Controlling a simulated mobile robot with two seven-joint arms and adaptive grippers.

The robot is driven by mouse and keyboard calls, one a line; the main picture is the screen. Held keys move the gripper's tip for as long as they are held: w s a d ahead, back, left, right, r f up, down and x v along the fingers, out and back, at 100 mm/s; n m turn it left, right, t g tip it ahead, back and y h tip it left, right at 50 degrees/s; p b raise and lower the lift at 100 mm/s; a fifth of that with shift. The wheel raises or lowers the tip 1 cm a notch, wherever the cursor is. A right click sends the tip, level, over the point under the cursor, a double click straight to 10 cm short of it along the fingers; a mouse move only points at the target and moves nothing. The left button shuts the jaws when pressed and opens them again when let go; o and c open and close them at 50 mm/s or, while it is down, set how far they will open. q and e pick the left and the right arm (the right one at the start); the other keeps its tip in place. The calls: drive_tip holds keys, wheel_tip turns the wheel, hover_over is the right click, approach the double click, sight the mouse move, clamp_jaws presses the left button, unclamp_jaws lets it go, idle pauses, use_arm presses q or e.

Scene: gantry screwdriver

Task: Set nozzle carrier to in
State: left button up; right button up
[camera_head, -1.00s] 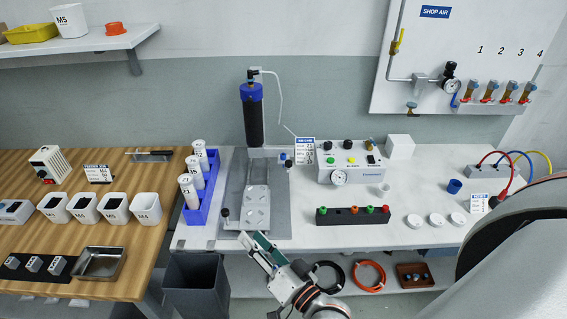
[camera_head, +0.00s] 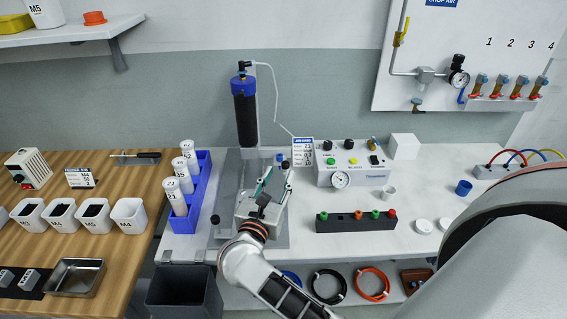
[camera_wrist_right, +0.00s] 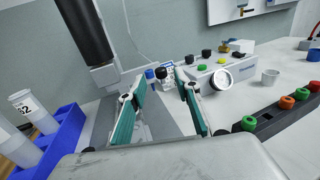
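The gantry screwdriver (camera_head: 246,112) is a black upright cylinder with a blue cap above a grey base plate (camera_head: 228,180). I cannot surely tell which part is the nozzle carrier. A small blue knob (camera_head: 279,157) and a black knob stand at the plate's back right; the black knob (camera_wrist_right: 161,72) shows beyond the fingertips in the right wrist view, beside the blue knob (camera_wrist_right: 149,74). My right gripper (camera_head: 272,180) is over the plate, short of these knobs. In the wrist view its teal fingers (camera_wrist_right: 159,84) are apart with nothing between them. My left gripper is not in view.
A control box (camera_head: 352,176) with a gauge stands to the right, behind a black strip (camera_head: 355,222) with coloured knobs. A blue rack (camera_head: 200,195) of white bottles is left of the plate.

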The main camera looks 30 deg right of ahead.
sight(284, 165)
drive_tip(key=x, duration=0.6)
drive_tip(key=shift+w+d, duration=0.2)
drive_tip(key=shift+d, duration=0.1)
clamp_jaws()
